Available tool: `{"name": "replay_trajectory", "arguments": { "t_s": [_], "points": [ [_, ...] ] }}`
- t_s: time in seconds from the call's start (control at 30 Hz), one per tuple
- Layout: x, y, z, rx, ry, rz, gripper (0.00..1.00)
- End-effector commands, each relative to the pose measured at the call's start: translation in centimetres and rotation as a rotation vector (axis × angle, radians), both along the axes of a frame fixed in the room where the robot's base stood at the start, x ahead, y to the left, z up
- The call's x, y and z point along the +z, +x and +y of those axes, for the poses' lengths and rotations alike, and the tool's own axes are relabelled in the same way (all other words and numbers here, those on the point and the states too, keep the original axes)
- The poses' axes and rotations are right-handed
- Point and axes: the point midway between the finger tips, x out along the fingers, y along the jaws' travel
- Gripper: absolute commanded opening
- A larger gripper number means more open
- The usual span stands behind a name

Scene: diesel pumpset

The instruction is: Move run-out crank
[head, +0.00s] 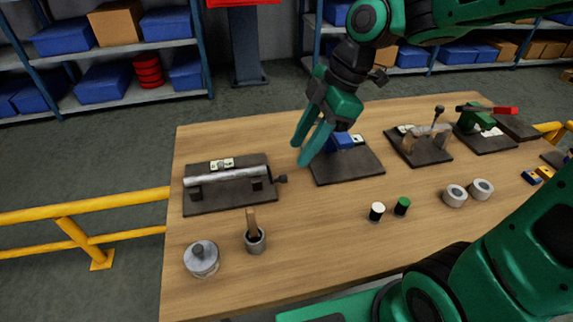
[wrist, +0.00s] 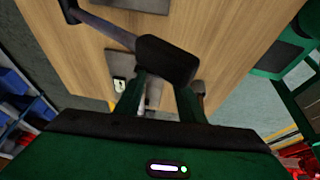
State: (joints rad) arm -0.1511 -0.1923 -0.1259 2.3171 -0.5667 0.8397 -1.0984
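The run-out fixture is a dark plate (head: 228,200) carrying a grey shaft (head: 225,174) on two supports. A small dark crank end (head: 281,179) sticks out at the shaft's right end. My gripper (head: 300,153) is above the table, just right of and above the crank end, fingers slanting down-left. A gap shows between the fingers and they look open, with the crank end outside them. In the wrist view, a dark block with a grey rod (wrist: 166,60) hides the fingertips. I cannot tell what that piece is or whether the fingers touch it.
To the right stand a plate with a blue block (head: 340,141), a bridge fixture (head: 430,140) and a green vise-like fixture with a red handle (head: 485,115). A cup with a wooden handle (head: 255,240) and a round metal lidded part (head: 201,258) stand in front.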

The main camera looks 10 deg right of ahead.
Motion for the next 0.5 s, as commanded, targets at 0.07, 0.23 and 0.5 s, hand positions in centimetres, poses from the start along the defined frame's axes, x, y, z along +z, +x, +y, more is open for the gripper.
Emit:
{"name": "replay_trajectory", "arguments": {
  "t_s": [0.07, 0.23, 0.5],
  "points": [
    [-1.5, 0.0, 0.8, 0.006, 0.000, 0.004, 0.35],
    [-4.2, 0.1, 2.1, 0.010, -0.001, 0.005, 0.35],
    [-6.7, 0.3, 3.3, 0.011, -0.001, 0.002, 0.35]
  ]
}}
